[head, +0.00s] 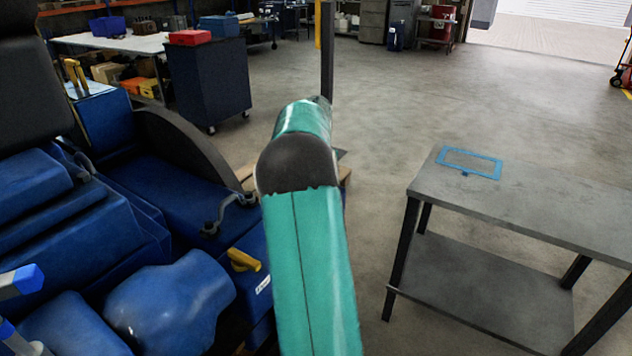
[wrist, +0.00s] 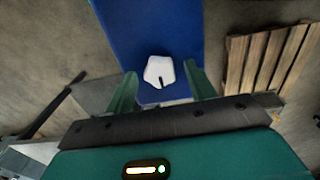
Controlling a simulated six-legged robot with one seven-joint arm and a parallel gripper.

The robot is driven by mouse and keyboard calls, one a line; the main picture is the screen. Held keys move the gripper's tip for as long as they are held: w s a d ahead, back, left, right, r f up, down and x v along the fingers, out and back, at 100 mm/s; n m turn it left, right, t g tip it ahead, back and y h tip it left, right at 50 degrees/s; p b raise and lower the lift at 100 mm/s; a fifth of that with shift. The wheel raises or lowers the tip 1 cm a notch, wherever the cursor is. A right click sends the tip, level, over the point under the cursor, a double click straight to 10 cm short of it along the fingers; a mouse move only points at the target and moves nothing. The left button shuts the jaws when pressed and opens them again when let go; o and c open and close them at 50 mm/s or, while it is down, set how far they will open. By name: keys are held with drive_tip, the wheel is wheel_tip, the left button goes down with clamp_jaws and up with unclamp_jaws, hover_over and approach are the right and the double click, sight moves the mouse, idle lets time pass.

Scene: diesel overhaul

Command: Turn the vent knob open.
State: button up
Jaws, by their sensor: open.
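In the wrist view a pale, many-sided knob (wrist: 157,70) with a dark pointer line sits on a blue block (wrist: 150,25); I take it to be the vent knob. The line runs from the knob's middle toward the lower right. My gripper (wrist: 160,72) is open, with one green finger left of the knob and one right of it. Gaps show on both sides. I cannot tell whether the fingertips are level with the knob or short of it. In the head view my teal arm hides the gripper and the knob.
In the head view a blue engine (head: 170,300) with a yellow handle (head: 243,260) stands left of my arm. A grey table (head: 540,205) with a blue frame (head: 470,163) stands at right. A wooden pallet (wrist: 270,60) lies right of the block. Open floor extends beyond.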

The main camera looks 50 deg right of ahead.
wheel_tip(320, 180, up, 14)
drive_tip(key=shift+f, duration=0.2)
idle(0.6)
